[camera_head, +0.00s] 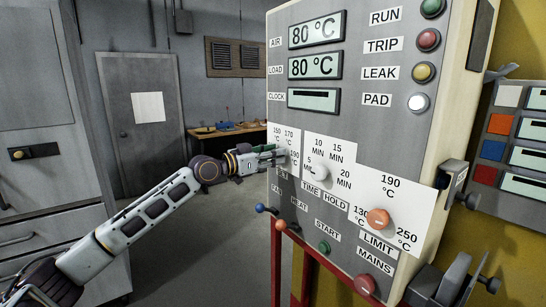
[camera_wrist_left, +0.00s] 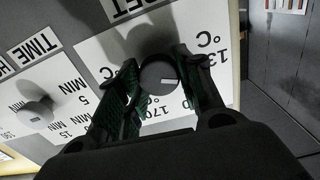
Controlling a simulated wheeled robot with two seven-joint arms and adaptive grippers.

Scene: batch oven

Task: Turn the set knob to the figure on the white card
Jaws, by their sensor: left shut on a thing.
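The set knob (camera_wrist_left: 157,76) is a dark round knob with a white mark, on a white scale plate on the oven panel. In the left wrist view the plate's figures appear upside down, with part of 170 below the knob. My left gripper (camera_wrist_left: 160,88) has its green-padded fingers on both sides of the knob, shut on it. In the head view this gripper (camera_head: 268,156) reaches the scale plate (camera_head: 284,137), reading 150, 170 and 190 °C, and hides the knob. A white sheet (camera_head: 148,107) hangs on the grey door; no figure on it is readable. My right gripper is not in view.
The time knob (camera_head: 318,171) and the orange limit knob (camera_head: 378,219) sit to the right on the same panel. Both AIR (camera_head: 317,30) and LOAD (camera_head: 315,65) displays read 80 °C. Toggles with coloured ball ends (camera_head: 279,225) stick out below the gripper.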

